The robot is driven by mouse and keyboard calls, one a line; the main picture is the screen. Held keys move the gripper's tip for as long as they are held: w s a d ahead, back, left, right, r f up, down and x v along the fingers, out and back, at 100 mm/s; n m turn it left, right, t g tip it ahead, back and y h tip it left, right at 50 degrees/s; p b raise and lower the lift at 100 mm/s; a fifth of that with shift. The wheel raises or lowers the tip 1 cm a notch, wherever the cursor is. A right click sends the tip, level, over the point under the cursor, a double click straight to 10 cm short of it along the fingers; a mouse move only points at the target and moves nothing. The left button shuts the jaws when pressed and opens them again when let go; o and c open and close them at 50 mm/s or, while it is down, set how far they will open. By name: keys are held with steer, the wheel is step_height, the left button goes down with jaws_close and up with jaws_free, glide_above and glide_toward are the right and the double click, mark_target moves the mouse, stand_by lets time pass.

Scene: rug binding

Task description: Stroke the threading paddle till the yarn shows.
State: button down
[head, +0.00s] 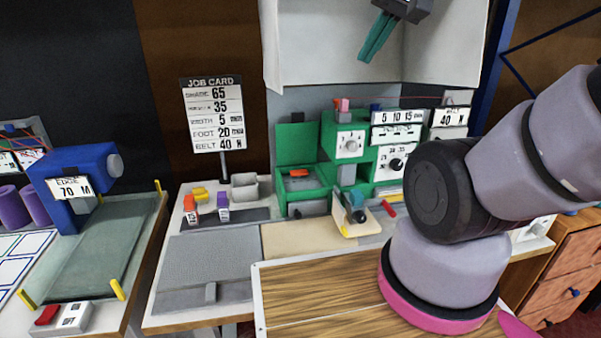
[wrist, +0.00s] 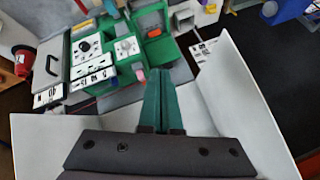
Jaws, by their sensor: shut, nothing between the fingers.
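The green binding machine (head: 328,135) stands at the back of the middle bench, with dials, number plates and an open square bay. A small red and a pink piece (head: 342,104) sit on its top, and a thin dark red line, perhaps yarn, runs right from there. I cannot tell which part is the threading paddle. A red tab (head: 388,208) lies at the machine's front right. My gripper (head: 367,57), with teal fingers, is high above the machine, shut and empty, apart from everything. In the wrist view its fingers (wrist: 162,75) point toward the machine, which shows beyond them.
A cream block with a dark lever (head: 352,215) stands before the machine. Orange and purple tagged pieces (head: 207,208) stand left, near a grey bin (head: 244,187). A job card (head: 212,115) stands behind. A pale hood (head: 330,45) surrounds my gripper.

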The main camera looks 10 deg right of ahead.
steer(key=w+a+f, duration=0.1)
steer(key=w+f, duration=0.1)
steer(key=w, duration=0.5)
steer(key=w+a+f, duration=0.1)
steer(key=w+f, duration=0.2)
steer(key=w, duration=0.4)
steer(key=m+t+h, duration=0.1)
steer(key=m+t, duration=0.1)
steer(key=m, duration=0.2)
glide_above(299, 173)
steer(key=f, duration=2.6)
steer(key=shift+s+f, duration=0.15)
steer(key=shift+s, duration=0.1)
steer(key=shift+w+f, duration=0.15)
steer(key=shift+f, duration=0.25)
steer(key=shift+f, duration=4.4)
steer(key=shift+f, duration=0.1)
steer(key=shift+f, duration=0.3)
